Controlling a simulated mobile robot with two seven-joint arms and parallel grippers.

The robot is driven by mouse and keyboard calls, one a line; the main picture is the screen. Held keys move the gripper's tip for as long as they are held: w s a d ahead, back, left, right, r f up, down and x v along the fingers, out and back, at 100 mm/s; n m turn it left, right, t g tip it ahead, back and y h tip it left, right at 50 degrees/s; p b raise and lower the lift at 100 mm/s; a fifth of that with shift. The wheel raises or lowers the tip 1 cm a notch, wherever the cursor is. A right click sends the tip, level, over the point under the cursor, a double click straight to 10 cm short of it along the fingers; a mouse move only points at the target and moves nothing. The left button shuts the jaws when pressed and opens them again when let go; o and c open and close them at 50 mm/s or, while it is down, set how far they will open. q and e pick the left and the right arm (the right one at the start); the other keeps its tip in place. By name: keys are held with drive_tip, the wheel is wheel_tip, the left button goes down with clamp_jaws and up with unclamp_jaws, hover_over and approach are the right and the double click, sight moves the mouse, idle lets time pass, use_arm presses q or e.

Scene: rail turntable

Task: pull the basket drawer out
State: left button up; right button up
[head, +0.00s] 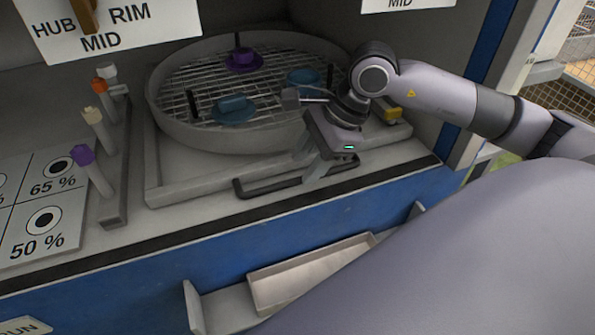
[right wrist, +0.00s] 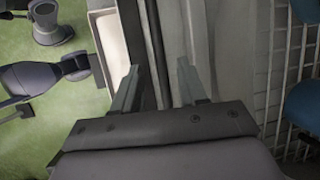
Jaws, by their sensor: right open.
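The basket drawer (head: 160,184) is a grey sliding base under a round wire-mesh basket (head: 160,112), set back on the counter. Its dark bar handle (head: 262,188) runs along the front, above the black counter edge. My right gripper (head: 322,176) is open and points down at the right part of the handle. In the right wrist view its two fingers (right wrist: 158,68) stand apart, with dark strips running between them. I cannot tell whether either finger touches the handle. The gripper hides part of the handle and basket rim. My left gripper is not in view.
The basket holds a purple piece (head: 243,60) and blue pieces (head: 233,110). A rack (head: 115,205) with coloured-tipped pegs stands left of the drawer. Below the counter's blue front (head: 200,262) is a shallow open tray (head: 310,270). A post (head: 490,80) stands right.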

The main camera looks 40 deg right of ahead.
sight(295, 180)
drive_tip(key=shift+x, duration=1.85)
drive_tip(key=shift+r, duration=0.1)
drive_tip(key=shift+c, duration=0.2)
clamp_jaws()
